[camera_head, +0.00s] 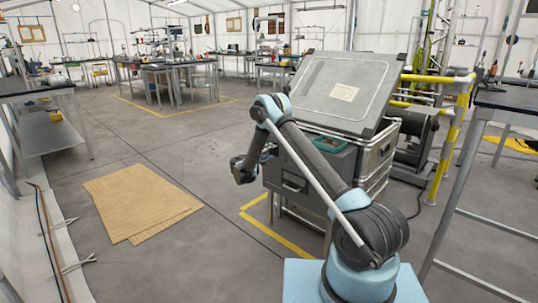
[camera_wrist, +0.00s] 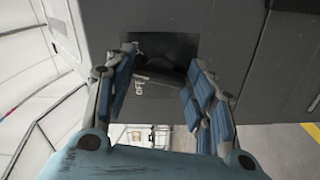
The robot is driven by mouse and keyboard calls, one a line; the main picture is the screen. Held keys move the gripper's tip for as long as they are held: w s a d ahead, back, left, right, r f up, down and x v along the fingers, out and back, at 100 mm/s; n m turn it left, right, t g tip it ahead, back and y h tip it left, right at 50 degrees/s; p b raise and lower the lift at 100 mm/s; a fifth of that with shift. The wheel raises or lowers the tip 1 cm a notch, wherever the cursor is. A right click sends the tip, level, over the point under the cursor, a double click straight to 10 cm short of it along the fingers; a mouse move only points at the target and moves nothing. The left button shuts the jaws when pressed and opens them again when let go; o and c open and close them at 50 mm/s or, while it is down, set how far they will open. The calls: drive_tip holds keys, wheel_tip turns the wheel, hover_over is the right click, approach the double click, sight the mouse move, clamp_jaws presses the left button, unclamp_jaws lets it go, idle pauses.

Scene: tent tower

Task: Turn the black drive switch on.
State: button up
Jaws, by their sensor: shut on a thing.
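In the wrist view my gripper (camera_wrist: 162,62) has its two blue-padded fingers on either side of a dark knob, the black drive switch (camera_wrist: 165,72). The fingers are apart by the width of what they hold. The switch sits in a black recessed plate (camera_wrist: 160,42) on a grey panel. A pale OFF label (camera_wrist: 139,84) shows beside the left finger. The switch's exact angle is too dark to tell. In the head view my gripper (camera_head: 243,170) is at the left side of the grey cabinet (camera_head: 292,183); the switch is hidden there.
Yellow railing (camera_head: 460,120) and a dark motor-like machine stand at right. Flat cardboard (camera_head: 143,202) lies on the floor at left. The floor left of the cabinet is otherwise mostly clear.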

drive_tip(key=m, duration=0.6)
drive_tip(key=shift+f+m, duration=0.25)
drive_tip(key=shift+m, duration=0.05)
idle(0.4)
drive_tip(key=o, duration=1.1)
drive_tip(key=shift+c, duration=0.2)
drive_tip(key=v, duration=1.2)
drive_tip(key=shift+w+a, duration=0.1)
drive_tip(key=shift+w, duration=0.05)
